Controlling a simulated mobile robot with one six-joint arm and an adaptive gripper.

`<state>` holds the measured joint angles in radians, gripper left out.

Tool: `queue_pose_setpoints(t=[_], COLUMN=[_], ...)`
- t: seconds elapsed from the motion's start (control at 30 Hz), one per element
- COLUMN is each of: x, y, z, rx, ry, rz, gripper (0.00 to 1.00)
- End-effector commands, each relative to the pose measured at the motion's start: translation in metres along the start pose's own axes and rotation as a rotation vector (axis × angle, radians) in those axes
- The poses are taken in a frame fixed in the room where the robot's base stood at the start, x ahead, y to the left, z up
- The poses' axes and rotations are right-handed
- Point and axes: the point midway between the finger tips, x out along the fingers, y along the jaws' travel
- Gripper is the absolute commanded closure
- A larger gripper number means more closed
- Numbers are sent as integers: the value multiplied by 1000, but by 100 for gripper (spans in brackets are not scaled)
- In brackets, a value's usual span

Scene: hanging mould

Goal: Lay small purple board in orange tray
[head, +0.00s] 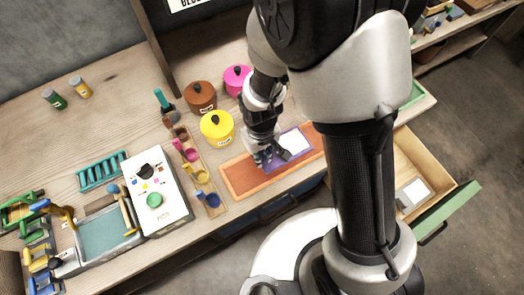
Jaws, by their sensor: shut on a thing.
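The small purple board (273,162) has a white face and shows just right of my gripper, partly covered by its fingers. My gripper (267,158) is shut on the board's left part. The board is over the orange tray (241,180), a long shallow tray near the table's front edge. I cannot tell whether the board touches the tray floor. The tray's left part is bare, and my arm hides its right end.
A yellow pot (217,127), a brown pot (200,97) and a pink pot (237,79) stand behind the tray. A narrow rack of coloured scoops (201,176) is close on its left. An open drawer (425,170) juts out at right.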

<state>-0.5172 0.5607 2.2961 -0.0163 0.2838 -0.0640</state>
Motion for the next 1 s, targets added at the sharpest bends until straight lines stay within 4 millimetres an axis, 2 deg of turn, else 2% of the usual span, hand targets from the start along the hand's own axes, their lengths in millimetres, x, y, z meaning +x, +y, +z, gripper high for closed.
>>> queue_pose_setpoints(t=[0.5,1.0], x=[44,47], y=[1,1], z=[0,0], rx=[3,3], ry=[0,0], rz=[0,0], gripper=[100,100])
